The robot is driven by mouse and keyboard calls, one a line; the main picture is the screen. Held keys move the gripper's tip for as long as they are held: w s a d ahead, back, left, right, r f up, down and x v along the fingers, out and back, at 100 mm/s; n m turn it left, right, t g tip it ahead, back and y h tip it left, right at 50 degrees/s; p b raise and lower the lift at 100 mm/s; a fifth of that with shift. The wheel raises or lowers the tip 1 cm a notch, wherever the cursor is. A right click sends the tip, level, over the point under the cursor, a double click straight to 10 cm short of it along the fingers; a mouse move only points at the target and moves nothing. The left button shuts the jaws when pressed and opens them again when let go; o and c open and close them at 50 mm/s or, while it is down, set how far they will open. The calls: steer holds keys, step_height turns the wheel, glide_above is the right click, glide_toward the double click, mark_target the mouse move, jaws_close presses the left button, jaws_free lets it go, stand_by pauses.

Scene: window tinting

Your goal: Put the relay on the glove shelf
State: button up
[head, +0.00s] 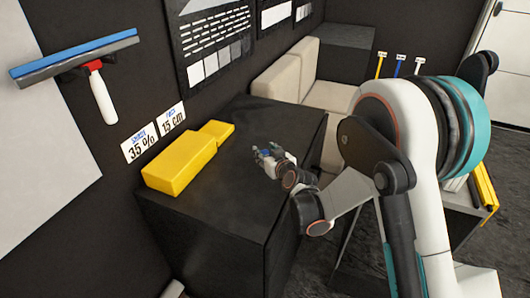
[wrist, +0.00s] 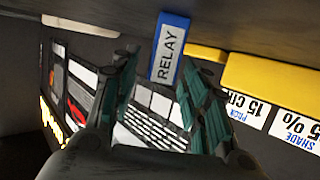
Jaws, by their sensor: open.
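The relay is a small blue block with a white face lettered RELAY (wrist: 168,48). In the wrist view it appears between the tips of my open gripper (wrist: 162,64), at or just beyond them. A gap shows beside it, and I cannot tell whether a finger touches it. In the head view my gripper (head: 270,155) is low over the black cabinet top (head: 262,120), with a bit of blue at its fingers. The fingers largely hide the relay there. I cannot make out which surface is the glove shelf.
Yellow blocks (head: 185,163) lie along the cabinet's wall side, left of my gripper. White cards (head: 140,145) and a blue-edged squeegee (head: 98,90) are on the wall. A beige seat (head: 325,97) stands behind the cabinet. The cabinet top's near part is clear.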

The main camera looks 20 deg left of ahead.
steer(key=p+v, duration=0.2)
steer(key=v, duration=0.8)
steer(key=shift+s+d+r, duration=0.15)
steer(key=shift+s+r, duration=0.05)
steer(key=shift+s, duration=0.05)
steer(key=shift+o, duration=0.6)
steer(key=shift+s+d, duration=0.15)
steer(key=s+d+b, duration=0.2)
steer(key=b, duration=0.2)
glide_toward(268, 153)
steer(key=x, duration=0.4)
steer(key=shift+a+f, duration=0.1)
steer(key=shift+a, duration=0.15)
steer(key=x, duration=0.1)
steer(key=b+x, duration=0.1)
steer(key=x, duration=0.1)
steer(key=b+x, duration=0.1)
steer(key=x, duration=0.1)
steer(key=shift+s+a+f, duration=0.1)
steer(key=shift+a+f, duration=0.05)
steer(key=shift+f, duration=0.15)
steer(key=shift+r, duration=0.1)
jaws_close()
